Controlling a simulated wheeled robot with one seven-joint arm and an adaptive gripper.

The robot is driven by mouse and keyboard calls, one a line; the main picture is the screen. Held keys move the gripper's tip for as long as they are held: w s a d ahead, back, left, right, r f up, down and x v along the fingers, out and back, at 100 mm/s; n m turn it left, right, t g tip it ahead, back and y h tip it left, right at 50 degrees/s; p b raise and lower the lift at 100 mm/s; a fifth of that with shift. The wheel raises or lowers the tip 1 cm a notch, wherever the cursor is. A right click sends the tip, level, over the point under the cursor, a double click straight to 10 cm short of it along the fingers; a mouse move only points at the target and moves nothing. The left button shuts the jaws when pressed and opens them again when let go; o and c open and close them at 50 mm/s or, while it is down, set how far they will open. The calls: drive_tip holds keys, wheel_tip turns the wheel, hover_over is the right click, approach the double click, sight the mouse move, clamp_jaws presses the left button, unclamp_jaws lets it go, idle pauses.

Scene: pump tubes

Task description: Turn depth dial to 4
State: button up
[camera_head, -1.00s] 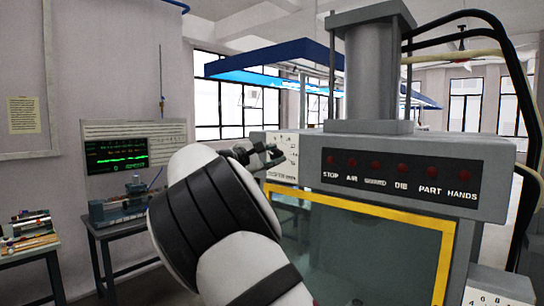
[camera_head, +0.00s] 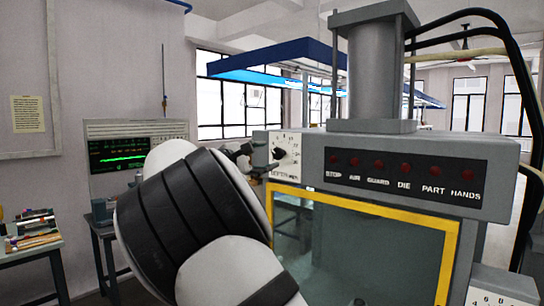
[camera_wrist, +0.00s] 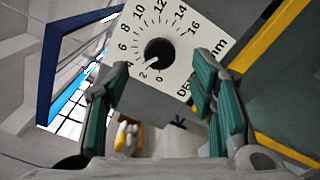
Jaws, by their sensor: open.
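The depth dial is a black round knob (camera_head: 279,153) on a white plate (camera_head: 291,168) at the press's upper left front corner. In the wrist view, the knob (camera_wrist: 159,53) sits among printed numbers from 0 to 16. Its pale pointer faces the low numbers, near 2; the exact reading is hard to tell. My gripper (camera_wrist: 160,82) is open and empty, its two green-padded fingers spread below the knob in that view, apart from it. In the head view, my gripper (camera_head: 252,158) is just left of the dial, partly hidden behind my arm.
Right of the dial is a dark panel of red lamps (camera_head: 405,168). A yellow-framed clear guard (camera_head: 360,212) lies below. A workbench (camera_head: 35,252) with tools and a green-trace screen (camera_head: 118,154) stand at left. Free air surrounds my gripper on the left.

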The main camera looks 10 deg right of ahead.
drive_tip(key=v, duration=0.7)
drive_tip(key=shift+d, duration=0.15)
